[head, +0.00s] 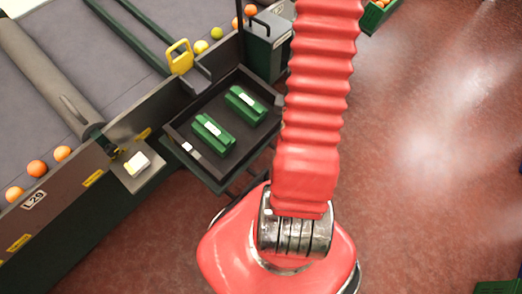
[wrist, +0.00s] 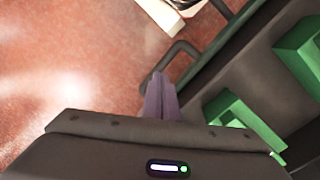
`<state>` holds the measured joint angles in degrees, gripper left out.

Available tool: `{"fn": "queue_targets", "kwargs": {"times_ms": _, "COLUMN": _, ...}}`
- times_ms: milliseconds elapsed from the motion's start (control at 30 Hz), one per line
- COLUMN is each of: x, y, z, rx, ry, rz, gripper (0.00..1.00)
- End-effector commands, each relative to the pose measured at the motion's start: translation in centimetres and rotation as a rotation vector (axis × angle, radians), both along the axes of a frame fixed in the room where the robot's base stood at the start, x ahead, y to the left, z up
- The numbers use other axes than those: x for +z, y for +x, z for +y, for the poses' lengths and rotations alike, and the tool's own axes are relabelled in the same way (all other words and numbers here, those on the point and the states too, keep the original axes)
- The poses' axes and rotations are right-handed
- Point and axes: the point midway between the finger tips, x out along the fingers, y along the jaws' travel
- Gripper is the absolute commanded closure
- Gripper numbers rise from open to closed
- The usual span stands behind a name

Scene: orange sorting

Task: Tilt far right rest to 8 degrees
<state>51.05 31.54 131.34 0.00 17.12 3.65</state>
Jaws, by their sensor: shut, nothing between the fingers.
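Two green rests with white labels sit in a dark tray (head: 178,138) in the head view. The far right rest (head: 246,104) lies toward the back right, and the other rest (head: 213,133) is nearer and left. The wrist view shows two green blocks, one at the right edge (wrist: 300,48) and one lower (wrist: 240,122); I cannot tell which rest is which there. My gripper (wrist: 158,88) is shut and empty, its purple-grey fingers beside the tray's outer rim and bar handle. In the head view my gripper is hidden. The rests' tilt angles cannot be read.
A conveyor with oranges (head: 37,168) runs along the left. A yellow-handled part (head: 180,57) and a dark green box (head: 266,46) stand behind the tray. Red floor (head: 430,150) is open at right.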

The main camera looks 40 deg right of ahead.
Motion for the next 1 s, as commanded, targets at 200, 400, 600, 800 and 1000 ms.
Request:
{"fn": "queue_targets", "kwargs": {"times_ms": 200, "x": 1.3, "y": 0.0, "z": 0.0, "rx": 0.000, "ry": -0.001, "rz": -0.001, "gripper": 1.00}}
{"fn": "queue_targets", "kwargs": {"times_ms": 400, "x": 2.4, "y": 0.0, "z": 0.0, "rx": 0.000, "ry": -0.002, "rz": -0.001, "gripper": 1.00}}
{"fn": "queue_targets", "kwargs": {"times_ms": 600, "x": 3.5, "y": 0.0, "z": 0.0, "rx": 0.000, "ry": -0.002, "rz": -0.001, "gripper": 1.00}}
{"fn": "queue_targets", "kwargs": {"times_ms": 800, "x": 4.6, "y": 0.0, "z": 0.0, "rx": 0.000, "ry": -0.002, "rz": -0.001, "gripper": 1.00}}
{"fn": "queue_targets", "kwargs": {"times_ms": 1000, "x": 5.4, "y": 0.0, "z": 0.0, "rx": 0.000, "ry": 0.000, "rz": 0.000, "gripper": 1.00}}
